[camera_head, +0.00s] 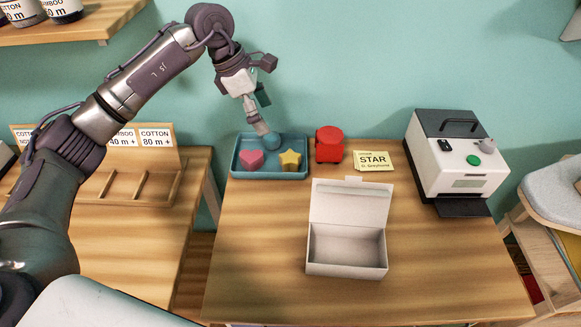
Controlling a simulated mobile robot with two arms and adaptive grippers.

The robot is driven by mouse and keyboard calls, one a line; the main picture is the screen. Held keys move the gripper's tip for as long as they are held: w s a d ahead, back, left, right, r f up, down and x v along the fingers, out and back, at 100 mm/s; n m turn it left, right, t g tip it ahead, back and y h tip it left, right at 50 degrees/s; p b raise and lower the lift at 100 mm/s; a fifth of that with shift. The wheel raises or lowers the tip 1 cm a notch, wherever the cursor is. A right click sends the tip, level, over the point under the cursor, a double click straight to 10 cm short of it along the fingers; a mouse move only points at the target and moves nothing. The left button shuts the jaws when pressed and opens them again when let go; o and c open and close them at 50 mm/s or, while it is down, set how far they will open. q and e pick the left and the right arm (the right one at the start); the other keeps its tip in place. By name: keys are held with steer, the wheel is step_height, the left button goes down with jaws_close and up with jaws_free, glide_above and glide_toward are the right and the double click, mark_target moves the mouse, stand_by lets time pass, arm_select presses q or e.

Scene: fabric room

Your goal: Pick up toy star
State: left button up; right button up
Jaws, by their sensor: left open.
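The yellow toy star (290,160) lies in the right part of a blue tray (236,174) at the back left of the wooden table. A pink heart-shaped toy (251,160) lies to its left in the same tray. A rounded teal-blue thing (271,140) is at the tray's back, behind and between them. My left gripper (261,126) points down over the back of the tray, up and left of the star. It is open, and the star is not between its fingers. Its lower end overlaps the teal thing in the picture; contact is unclear. My right gripper is out of view.
A red container (329,144) stands right of the tray, beside yellow cards reading STAR (373,160). An open white box (346,270) sits in the table's middle. A white-and-dark machine (458,160) stands at the right. The table front (260,290) is clear.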

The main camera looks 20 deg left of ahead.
arm_select(q)
steer(key=f, duration=0.1)
glide_above(290, 156)
steer(key=s+a, duration=0.1)
steer(key=a, duration=0.1)
step_height(290, 156, down, 7)
steer(key=shift+s+a+r+p, duration=0.1)
steer(key=shift+p, duration=0.35)
steer(key=x, duration=0.3)
steer(key=p+x, duration=0.1)
steer(key=x, duration=0.1)
steer(key=shift+w, duration=0.3)
steer(key=shift+s, duration=0.1)
steer(key=c, duration=0.9)
